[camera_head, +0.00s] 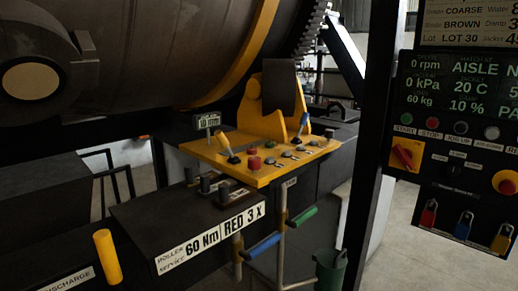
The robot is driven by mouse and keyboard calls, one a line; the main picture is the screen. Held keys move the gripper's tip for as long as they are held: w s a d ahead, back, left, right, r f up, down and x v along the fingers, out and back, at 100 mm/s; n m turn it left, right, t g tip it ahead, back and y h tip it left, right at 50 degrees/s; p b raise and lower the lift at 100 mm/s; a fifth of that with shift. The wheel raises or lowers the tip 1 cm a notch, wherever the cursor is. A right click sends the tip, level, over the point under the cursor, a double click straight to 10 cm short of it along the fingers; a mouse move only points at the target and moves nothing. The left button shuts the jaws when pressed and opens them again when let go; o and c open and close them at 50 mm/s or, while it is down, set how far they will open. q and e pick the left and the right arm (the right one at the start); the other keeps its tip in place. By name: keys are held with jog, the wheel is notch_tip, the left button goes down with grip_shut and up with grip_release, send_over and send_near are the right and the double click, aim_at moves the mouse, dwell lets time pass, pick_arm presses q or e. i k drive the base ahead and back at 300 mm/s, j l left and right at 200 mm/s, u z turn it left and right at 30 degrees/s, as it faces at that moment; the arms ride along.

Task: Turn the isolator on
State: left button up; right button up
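A red rotary handle on a yellow plate (405,155), which looks like the isolator, is on the dark control panel (440,165) at the right. The handle lies tilted, its upper end to the left. Any position marks around it are too small to read. A display (455,82) above it reads 0 rpm, 0 kPa, 60 kg, 20 C and 10 %; its right side is cut off. Under the display is a row of buttons, including a green start button (407,118) and a red stop button (432,122). Neither of my grippers is in view.
Red (429,217), blue (463,224) and yellow (502,238) padlocks hang below the panel. A red emergency button (506,184) is at its right. A dark post (372,130) stands left of it. A yellow console (262,170) with levers stands mid-view, a green bucket (330,270) below.

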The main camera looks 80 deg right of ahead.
aim_at(406, 156)
jog(key=z, duration=3.75)
